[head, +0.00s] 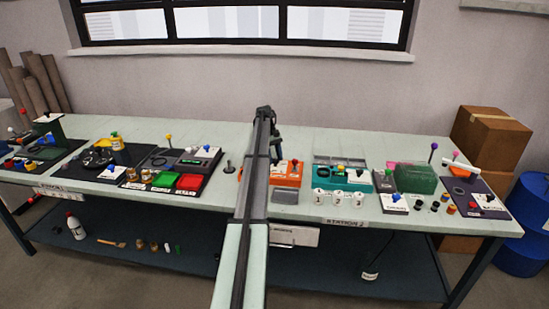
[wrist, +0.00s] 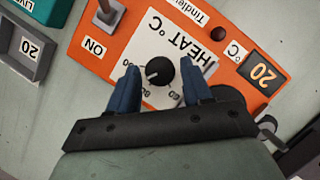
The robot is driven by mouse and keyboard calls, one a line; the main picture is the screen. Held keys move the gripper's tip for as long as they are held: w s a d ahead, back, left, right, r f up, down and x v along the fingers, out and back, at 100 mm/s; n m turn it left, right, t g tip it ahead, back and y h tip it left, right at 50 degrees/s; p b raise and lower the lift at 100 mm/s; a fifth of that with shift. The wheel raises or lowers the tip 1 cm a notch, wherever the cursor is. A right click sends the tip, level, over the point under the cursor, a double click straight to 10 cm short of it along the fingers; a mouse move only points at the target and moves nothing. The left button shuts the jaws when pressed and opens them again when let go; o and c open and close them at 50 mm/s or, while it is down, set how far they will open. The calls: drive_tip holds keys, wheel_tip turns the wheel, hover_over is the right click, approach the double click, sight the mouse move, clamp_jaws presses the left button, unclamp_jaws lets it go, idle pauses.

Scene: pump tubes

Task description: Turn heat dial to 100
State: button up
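The heat dial (wrist: 159,71) is a round black knob with a pale pointer mark on a white "HEAT °C" plate. It sits on an orange unit (wrist: 215,35), which also shows in the head view (head: 287,174), partly hidden behind my arm. Scale numbers show around the dial, some covered by my fingers. A small display (wrist: 263,72) on the unit reads 20. My gripper (wrist: 160,90) is open, with one blue finger on each side of the dial and a visible gap to it. In the head view the fingertips are hidden.
A metal toggle switch (wrist: 108,12) marked ON stands on the orange unit. A grey tray (wrist: 28,47) labelled 20 lies beside it. In the head view, a teal unit (head: 342,179) stands to the right and a black unit with red and green trays (head: 176,180) to the left.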

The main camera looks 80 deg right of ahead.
drive_tip(key=shift+o, duration=0.7)
drive_tip(key=v, duration=1.2)
drive_tip(key=shift+w, duration=0.1)
drive_tip(key=s+a+f+n, duration=0.1)
drive_tip(key=f, duration=0.2)
drive_tip(key=s+a+f+n+h, duration=0.1)
drive_tip(key=f+n, duration=0.1)
drive_tip(key=f, duration=0.2)
drive_tip(key=s+a+f+n+g, duration=0.1)
drive_tip(key=f, duration=0.3)
drive_tip(key=shift+s+a+n, duration=0.15)
drive_tip(key=shift+a+n, duration=0.15)
drive_tip(key=shift+f, duration=0.1)
drive_tip(key=shift+c, duration=0.3)
